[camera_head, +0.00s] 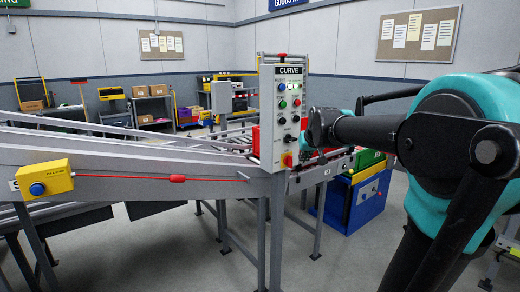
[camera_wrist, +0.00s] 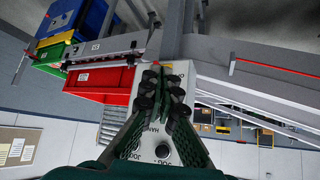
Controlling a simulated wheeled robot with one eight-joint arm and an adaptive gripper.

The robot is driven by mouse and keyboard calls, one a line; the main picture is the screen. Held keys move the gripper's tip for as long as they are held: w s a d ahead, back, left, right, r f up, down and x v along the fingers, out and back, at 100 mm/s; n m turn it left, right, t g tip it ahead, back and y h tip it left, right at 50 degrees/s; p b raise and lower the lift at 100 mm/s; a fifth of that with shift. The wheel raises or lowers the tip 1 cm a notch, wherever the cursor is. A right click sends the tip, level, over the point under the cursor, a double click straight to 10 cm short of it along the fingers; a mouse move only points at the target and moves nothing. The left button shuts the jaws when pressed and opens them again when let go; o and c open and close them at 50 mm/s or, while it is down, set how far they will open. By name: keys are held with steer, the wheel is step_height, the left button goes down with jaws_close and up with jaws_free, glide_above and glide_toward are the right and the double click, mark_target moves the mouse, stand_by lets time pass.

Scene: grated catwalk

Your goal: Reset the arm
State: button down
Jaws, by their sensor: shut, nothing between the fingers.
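My arm (camera_head: 450,135) reaches in from the right in the head view, its black and teal links in front of the conveyor's right side. Its far teal end lies close to the right edge of the grey CURVE control panel (camera_head: 281,110); the gripper cannot be made out there. In the wrist view, which looks upside down, my gripper (camera_wrist: 164,84) is shut and empty. Its dark fingers overlap the control panel (camera_wrist: 164,150) and hide part of it. I cannot tell whether they touch it.
A grey conveyor (camera_head: 120,155) crosses the left, with a yellow pull-cord box (camera_head: 43,179) and red cord. A red bin (camera_wrist: 100,85) sits beside the panel. Open floor (camera_head: 170,245) lies below the conveyor.

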steer(key=s+d+f+g, duration=0.1)
steer(key=s+f+g, duration=0.3)
steer(key=s+f, duration=2.4)
steer(key=shift+s+d+m+h, duration=0.4)
steer(key=shift+s, duration=0.55)
